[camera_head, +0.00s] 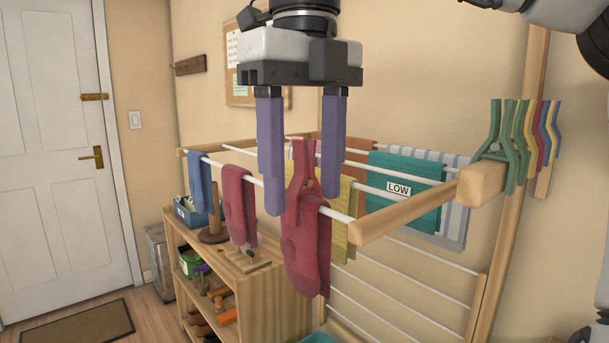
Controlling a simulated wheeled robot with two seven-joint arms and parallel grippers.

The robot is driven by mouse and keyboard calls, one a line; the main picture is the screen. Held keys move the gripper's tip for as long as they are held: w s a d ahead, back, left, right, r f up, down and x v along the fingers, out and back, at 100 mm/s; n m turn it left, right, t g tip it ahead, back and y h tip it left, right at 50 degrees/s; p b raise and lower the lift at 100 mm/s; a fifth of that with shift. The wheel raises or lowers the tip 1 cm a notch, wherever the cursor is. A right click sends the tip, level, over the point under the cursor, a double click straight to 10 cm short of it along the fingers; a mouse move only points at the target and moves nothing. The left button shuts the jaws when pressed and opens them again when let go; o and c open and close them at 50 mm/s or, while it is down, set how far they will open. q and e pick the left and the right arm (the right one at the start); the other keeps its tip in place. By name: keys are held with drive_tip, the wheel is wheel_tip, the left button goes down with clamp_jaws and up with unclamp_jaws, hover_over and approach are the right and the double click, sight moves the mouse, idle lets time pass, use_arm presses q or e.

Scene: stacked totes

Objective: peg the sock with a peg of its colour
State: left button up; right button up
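A red sock (306,255) hangs over the front white rod of the drying rack. A red peg (302,170) stands upright on the rod at the sock's top, its lower part over the sock. My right gripper (302,204) points down from above, its two purple fingers on either side of the peg. The fingers are apart, and a gap shows between them and the peg's upper part. More pegs, in green, yellow, red and blue (526,145), sit on the rack's wooden end at right. My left gripper is not in view.
Another red sock (238,205) and a blue cloth (200,190) hang farther left on the rack. A yellow cloth (346,205) and a teal cloth marked LOW (405,208) hang behind. A wooden shelf unit (275,300) stands below. The wooden rail (400,215) runs to the right.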

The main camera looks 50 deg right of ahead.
drive_tip(key=shift+r, duration=0.1)
wheel_tip(320, 180, up, 10)
drive_tip(key=p, duration=0.4)
drive_tip(key=shift+r, duration=0.1)
drive_tip(key=shift+f, duration=0.45)
wheel_tip(320, 180, down, 10)
drive_tip(key=b, duration=0.4)
drive_tip(key=shift+r, duration=0.2)
drive_tip(key=shift+r+p, duration=0.4)
drive_tip(key=shift+r, duration=0.55)
